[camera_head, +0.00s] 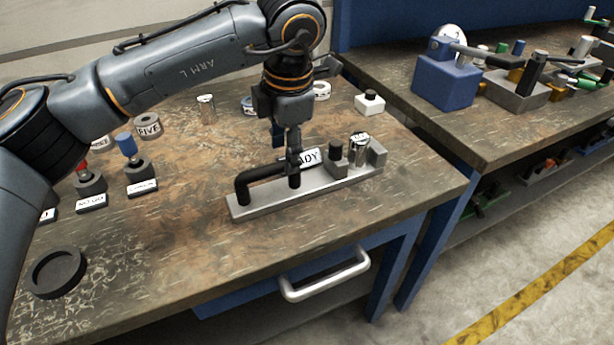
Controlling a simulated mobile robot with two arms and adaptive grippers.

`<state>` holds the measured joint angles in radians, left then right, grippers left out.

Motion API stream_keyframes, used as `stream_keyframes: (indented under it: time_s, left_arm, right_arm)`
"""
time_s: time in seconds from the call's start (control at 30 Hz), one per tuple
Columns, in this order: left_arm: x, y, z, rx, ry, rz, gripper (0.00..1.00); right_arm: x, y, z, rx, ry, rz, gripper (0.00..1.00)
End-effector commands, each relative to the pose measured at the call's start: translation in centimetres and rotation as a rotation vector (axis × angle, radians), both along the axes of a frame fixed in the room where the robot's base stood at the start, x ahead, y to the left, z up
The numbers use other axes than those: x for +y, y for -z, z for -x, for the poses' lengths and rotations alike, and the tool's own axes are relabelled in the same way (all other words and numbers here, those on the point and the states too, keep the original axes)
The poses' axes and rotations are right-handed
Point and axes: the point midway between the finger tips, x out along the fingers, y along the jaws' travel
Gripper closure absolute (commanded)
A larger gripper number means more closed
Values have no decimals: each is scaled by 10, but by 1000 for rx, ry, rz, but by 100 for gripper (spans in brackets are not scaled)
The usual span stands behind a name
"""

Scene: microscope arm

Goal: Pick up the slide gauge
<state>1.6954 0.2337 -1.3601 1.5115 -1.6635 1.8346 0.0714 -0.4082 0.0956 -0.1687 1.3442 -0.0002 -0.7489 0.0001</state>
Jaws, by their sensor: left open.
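The slide gauge appears to be the long grey metal bar (330,184) lying on the workbench, though I cannot be sure of the name. A black arched handle (262,173) stands on its left part. A black knob, a silver cylinder (359,149) and a grey end block stand on its right part. My left gripper (293,162) points down over the right end of the handle, with its fingers open. I cannot tell whether they touch the handle. The gripper partly hides a white label ending in "ADY". My right gripper is not in view.
The workbench (200,250) has bare room in front. Knobbed gauges with labels (141,188), a ring marked "FIVE" (147,126) and a silver cylinder (206,109) stand at left. A black round dish (57,273) lies front left. A second bench holds a blue block (445,82).

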Motion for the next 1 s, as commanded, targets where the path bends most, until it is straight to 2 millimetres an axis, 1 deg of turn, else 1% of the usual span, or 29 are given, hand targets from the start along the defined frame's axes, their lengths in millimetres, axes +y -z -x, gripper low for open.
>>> stream_keyframes:
  time_s: [0.33, 0.4, 0.57, 0.6, 0.67, 0.7, 0.77, 0.8, 0.83, 1.0]
  left_arm:
    - [5, 45, -6, 3, 0, -1, 52]
    - [6, 49, -7, 1, 0, -1, 52]
    - [5, 49, -7, 1, 0, 0, 52]
    - [5, 49, -7, 1, 0, 0, 56]
    - [5, 49, -7, 1, 0, 0, 68]
    - [5, 49, -7, 1, 0, 0, 76]
    - [5, 49, -7, 1, 0, 0, 88]
    - [5, 49, -7, 0, 0, 0, 97]
    - [5, 49, -7, 0, 0, 0, 100]
    - [5, 49, -7, 0, -1, 1, 100]
  right_arm:
    - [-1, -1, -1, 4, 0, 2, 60]
    - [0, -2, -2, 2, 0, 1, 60]
    - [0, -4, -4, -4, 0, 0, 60]
    - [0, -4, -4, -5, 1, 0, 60]
    - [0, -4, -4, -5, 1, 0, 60]
    - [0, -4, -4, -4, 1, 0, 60]
    - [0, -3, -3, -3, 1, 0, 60]
    - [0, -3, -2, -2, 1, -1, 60]
    - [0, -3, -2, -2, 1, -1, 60]
    - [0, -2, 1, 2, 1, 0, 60]
